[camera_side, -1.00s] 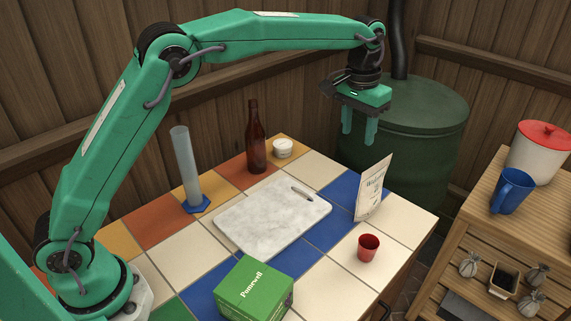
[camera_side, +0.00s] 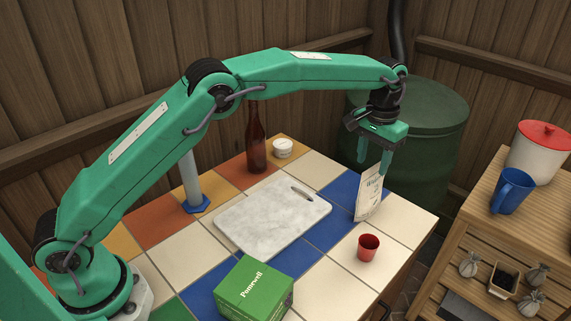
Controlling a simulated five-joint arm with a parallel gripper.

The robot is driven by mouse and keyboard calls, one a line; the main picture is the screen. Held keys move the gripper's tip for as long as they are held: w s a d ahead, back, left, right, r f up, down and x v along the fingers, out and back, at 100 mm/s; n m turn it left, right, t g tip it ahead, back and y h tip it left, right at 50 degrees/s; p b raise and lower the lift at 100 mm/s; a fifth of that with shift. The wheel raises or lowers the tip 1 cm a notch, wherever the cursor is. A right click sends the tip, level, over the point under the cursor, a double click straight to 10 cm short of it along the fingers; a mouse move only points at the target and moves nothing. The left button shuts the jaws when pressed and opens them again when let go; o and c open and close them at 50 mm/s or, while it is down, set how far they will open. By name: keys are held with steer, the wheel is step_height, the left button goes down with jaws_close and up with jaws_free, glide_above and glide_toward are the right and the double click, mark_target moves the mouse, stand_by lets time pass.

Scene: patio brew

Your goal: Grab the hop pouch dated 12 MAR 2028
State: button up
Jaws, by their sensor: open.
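Whether a finger touches the card cannot be told.
A blue mug (camera_side: 512,192) and a red-lidded tub (camera_side: 541,150) top the stand. A small planter (camera_side: 503,279) sits among the pouches.

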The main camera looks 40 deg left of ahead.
mark_target(371, 176)
steer(key=shift+f, duration=0.25)
steer(key=shift+d+f, duration=0.1)
steer(key=shift+f, duration=2.4)
steer(key=shift+c, duration=0.3)
jaws_close()
